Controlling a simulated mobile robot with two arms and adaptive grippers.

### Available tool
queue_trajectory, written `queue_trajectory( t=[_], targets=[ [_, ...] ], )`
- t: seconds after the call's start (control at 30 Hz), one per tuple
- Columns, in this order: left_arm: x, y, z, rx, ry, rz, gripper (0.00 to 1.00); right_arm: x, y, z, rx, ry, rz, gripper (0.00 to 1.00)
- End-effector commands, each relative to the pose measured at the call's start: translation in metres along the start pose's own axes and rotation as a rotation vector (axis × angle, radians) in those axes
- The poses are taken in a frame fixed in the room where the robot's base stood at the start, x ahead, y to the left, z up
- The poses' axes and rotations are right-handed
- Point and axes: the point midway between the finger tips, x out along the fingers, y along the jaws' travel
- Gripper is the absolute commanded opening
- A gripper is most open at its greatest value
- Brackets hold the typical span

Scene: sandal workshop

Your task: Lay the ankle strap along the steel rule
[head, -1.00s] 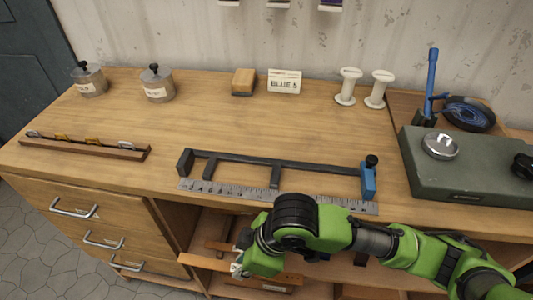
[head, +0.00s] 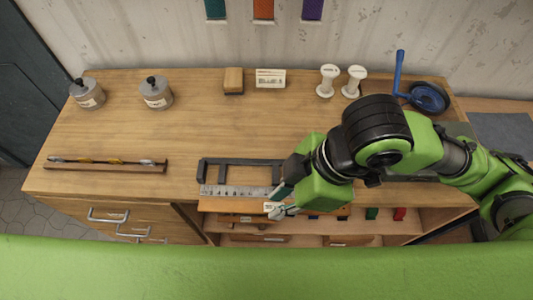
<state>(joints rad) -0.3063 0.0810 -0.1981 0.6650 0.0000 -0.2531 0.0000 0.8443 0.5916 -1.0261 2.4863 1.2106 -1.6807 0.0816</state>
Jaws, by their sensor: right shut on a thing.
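The steel rule (head: 236,191) lies along the front of the bench top, with its right part hidden behind my right gripper. A dark frame (head: 240,162) stands just behind it. My right gripper (head: 277,204) is shut on a long tan strip, which looks like the ankle strap (head: 228,206). The strap runs left to right, roughly parallel to the rule, at the bench's front edge. It shows just in front of the rule in the picture; I cannot tell whether it touches the bench. My left gripper is not in view.
A wooden rack (head: 105,165) with small tools lies at left. Two lidded jars (head: 156,93), a wooden block (head: 233,81), a label card (head: 270,78), two white spools (head: 328,80) and a blue tool (head: 428,97) stand at the back. The middle bench is clear.

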Motion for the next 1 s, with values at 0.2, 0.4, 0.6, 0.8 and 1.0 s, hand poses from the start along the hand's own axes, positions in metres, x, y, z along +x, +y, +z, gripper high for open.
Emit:
queue_trajectory(
  t=[0.2, 0.4, 0.6, 0.8, 1.0],
  targets=[
    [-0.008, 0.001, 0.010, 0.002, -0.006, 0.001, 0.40, -0.019, -0.002, -0.002, -0.017, 0.000, -0.005, 0.04],
    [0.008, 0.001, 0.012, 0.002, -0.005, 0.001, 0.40, -0.006, 0.026, -0.004, -0.012, -0.001, -0.009, 0.04],
    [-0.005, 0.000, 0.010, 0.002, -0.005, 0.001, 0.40, 0.015, 0.070, -0.006, -0.011, -0.002, -0.010, 0.04],
    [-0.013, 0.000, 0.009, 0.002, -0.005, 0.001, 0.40, 0.050, 0.105, 0.000, -0.012, -0.002, -0.011, 0.04],
    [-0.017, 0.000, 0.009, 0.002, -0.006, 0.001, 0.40, 0.073, 0.123, 0.004, -0.017, 0.000, -0.008, 0.04]
  ],
)
